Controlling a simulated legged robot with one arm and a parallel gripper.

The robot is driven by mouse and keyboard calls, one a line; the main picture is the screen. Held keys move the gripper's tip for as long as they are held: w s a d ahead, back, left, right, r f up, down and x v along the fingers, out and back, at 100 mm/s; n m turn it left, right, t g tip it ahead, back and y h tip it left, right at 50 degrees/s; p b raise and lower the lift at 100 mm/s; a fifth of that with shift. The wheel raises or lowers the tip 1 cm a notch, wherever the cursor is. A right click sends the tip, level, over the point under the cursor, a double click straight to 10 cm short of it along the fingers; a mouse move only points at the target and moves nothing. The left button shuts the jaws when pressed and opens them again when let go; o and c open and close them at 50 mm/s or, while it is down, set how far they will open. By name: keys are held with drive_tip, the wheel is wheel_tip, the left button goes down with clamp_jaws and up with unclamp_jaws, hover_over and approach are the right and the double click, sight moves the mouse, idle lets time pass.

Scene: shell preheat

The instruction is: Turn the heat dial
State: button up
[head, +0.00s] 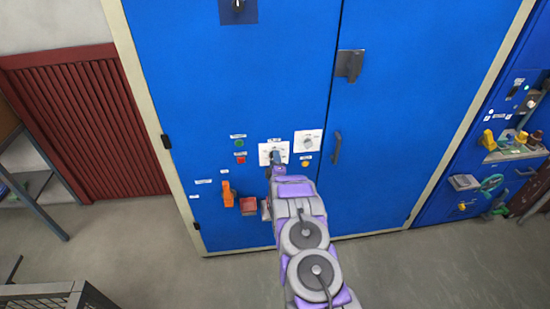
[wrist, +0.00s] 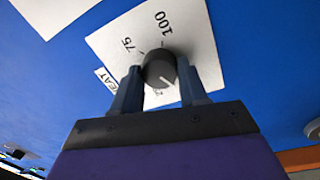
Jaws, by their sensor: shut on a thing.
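The heat dial is a dark round knob (wrist: 158,70) on a white plate (wrist: 195,25) with the numbers 75 and 100 and a partly covered label ending in "EAT". A pale pointer line on the knob points toward the lower right of the wrist view. My gripper (wrist: 160,88) has one finger on each side of the knob and is shut on it. In the head view, the same white plate (head: 265,150) is on the blue cabinet, and my gripper (head: 277,160) covers much of the knob.
A second white dial plate (head: 308,141) is close at the right. Green (head: 239,143) and red (head: 240,160) buttons are at the left, with an orange handle (head: 228,194) and red box (head: 249,206) below. Cabinet handles (head: 337,148) stick out farther right. The floor at right is clear.

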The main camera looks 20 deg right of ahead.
drive_tip(key=shift+a+f+n, duration=0.1)
drive_tip(key=shift+a+n, duration=0.05)
drive_tip(key=shift+n, duration=0.35)
drive_tip(key=o, duration=1.1)
drive_tip(key=shift+c, duration=0.2)
drive_tip(key=p+v, duration=0.2)
drive_tip(key=v, duration=1.5)
drive_tip(key=shift+f, duration=0.2)
drive_tip(key=shift+s, duration=0.1)
